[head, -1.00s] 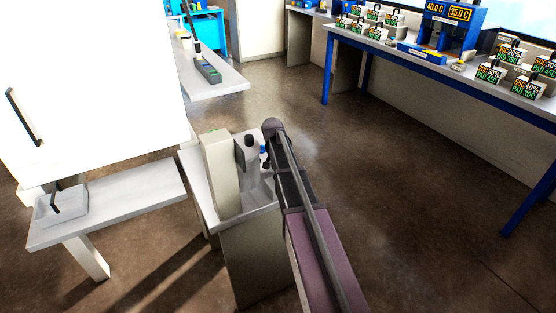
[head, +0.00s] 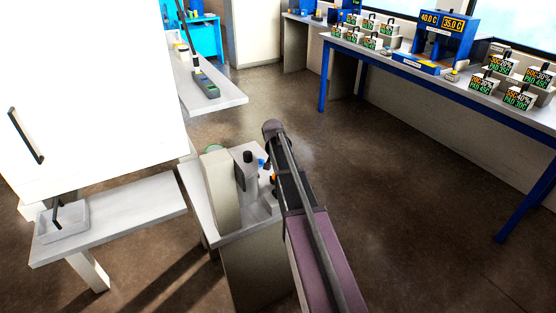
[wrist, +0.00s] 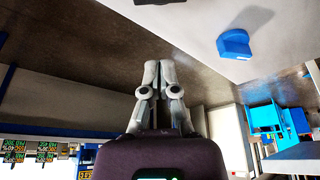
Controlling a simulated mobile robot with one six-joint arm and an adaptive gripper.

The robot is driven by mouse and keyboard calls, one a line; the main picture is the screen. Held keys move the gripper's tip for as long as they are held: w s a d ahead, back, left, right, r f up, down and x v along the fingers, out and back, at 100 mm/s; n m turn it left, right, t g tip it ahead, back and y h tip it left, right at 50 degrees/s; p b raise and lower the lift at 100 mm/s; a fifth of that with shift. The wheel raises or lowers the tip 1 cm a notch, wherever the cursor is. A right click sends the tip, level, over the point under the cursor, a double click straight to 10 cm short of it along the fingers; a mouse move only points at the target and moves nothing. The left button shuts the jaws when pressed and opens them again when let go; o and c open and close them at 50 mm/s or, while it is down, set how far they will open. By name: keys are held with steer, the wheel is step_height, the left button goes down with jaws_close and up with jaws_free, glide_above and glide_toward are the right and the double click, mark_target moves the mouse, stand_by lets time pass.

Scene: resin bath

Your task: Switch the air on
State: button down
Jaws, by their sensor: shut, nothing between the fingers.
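In the wrist view my gripper (wrist: 158,66) is shut and empty, its fingertips together. A blue knob (wrist: 235,44) on a pale surface is to the right of the fingertips and apart from them. In the head view a small blue part (head: 261,163), perhaps the same knob, shows beside my arm on the pale station (head: 222,190). My gripper's fingers are hidden behind my arm there. I cannot read any air label or tell the knob's setting.
The station carries a grey column (head: 248,170) close to my arm. A white bench (head: 120,212) with a tray (head: 75,222) is at left. A long bench (head: 390,72) with labelled blocks runs along the right. Open floor (head: 400,200) lies between.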

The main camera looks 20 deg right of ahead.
steer(key=shift+p+v, duration=1.9)
steer(key=shift+v, duration=0.5)
steer(key=shift+s, duration=0.1)
